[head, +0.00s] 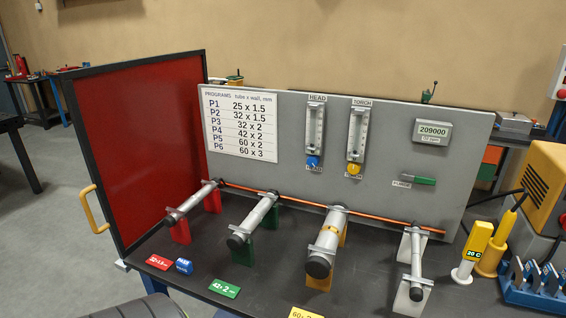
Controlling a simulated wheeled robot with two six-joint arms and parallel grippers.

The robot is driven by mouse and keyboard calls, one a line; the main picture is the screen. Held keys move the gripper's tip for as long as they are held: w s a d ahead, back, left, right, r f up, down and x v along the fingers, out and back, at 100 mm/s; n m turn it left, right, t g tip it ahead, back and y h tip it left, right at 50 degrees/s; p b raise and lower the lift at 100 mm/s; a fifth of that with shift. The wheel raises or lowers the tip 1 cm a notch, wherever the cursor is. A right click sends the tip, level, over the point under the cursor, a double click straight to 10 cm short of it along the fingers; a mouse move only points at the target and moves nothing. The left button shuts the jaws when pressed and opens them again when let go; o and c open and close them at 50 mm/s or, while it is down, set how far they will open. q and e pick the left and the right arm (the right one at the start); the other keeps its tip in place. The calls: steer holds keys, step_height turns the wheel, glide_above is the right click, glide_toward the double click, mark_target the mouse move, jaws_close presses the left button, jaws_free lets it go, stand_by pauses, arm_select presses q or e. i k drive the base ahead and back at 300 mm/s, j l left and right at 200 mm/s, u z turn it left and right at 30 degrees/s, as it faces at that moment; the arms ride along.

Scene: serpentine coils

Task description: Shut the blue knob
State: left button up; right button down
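The blue knob (313,162) sits on the grey upright panel (290,112), at the foot of the left flow meter (315,128) labelled HEAD. I cannot tell from this view how far the knob is turned. A yellow knob (353,169) sits under the right flow meter (357,133), labelled TORCH. Neither of my grippers shows in the head view, and nothing covers the blue knob.
Capped metal tubes on coloured stands, such as one on orange (327,242), stand on the dark bench before the panel. A red screen (130,150) stands at left. A yellow torch (497,245) and a blue rack (535,292) are at right.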

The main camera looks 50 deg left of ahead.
mark_target(312, 161)
steer(key=u, duration=1.45)
